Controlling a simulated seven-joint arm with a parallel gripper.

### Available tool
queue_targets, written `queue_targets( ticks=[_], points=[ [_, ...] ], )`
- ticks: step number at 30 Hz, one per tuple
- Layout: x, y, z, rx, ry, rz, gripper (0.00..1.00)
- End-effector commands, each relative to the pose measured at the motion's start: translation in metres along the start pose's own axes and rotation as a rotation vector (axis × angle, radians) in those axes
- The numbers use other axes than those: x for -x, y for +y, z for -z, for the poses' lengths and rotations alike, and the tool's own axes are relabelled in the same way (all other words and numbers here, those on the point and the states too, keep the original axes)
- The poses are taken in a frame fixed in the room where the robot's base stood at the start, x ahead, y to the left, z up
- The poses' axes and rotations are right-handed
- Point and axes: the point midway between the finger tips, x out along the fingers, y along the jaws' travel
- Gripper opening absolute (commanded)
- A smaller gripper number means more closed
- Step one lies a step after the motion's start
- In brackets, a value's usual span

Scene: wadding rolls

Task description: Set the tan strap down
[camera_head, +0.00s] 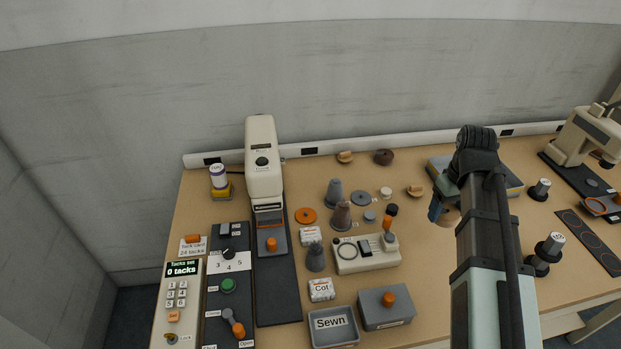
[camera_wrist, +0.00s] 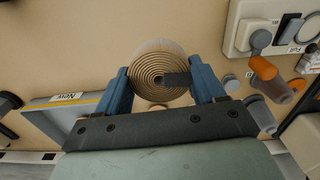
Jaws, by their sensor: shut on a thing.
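The tan strap (camera_wrist: 158,62) is a coiled roll, seen end-on in the wrist view with its spiral layers showing. My gripper (camera_wrist: 160,80) is shut on it, with one blue finger on each side of the roll. In the head view my gripper (camera_head: 442,211) is over the right-centre part of the table, and the tan strap (camera_head: 450,217) shows only partly beside the blue finger. My arm hides the rest. I cannot tell how high the roll is above the table.
A grey tray labelled New (camera_wrist: 72,98) lies behind my gripper. A cream switch box (camera_head: 367,254), grey cones, a grey Sewn bin (camera_head: 333,327) and a lidded grey box (camera_head: 385,308) stand to the left. Bare tabletop (camera_head: 425,262) shows between.

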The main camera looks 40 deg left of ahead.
Motion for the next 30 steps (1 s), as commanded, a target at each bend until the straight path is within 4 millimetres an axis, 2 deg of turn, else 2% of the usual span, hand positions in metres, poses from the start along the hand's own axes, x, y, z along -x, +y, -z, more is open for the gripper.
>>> queue_targets(
  ticks=[1,3,11,18,24,30],
  points=[
    [0.002,-0.006,0.027,0.009,0.0,0.0,0.39],
    [0.003,-0.017,0.054,0.015,0.0,0.0,0.39],
    [0.005,-0.072,0.15,0.037,-0.001,0.0,0.39],
    [0.005,-0.14,0.232,0.057,0.0,0.0,0.39],
    [0.003,-0.202,0.291,0.072,-0.001,0.0,0.39],
    [0.001,-0.256,0.33,0.082,0.0,0.0,0.39]
  ],
)
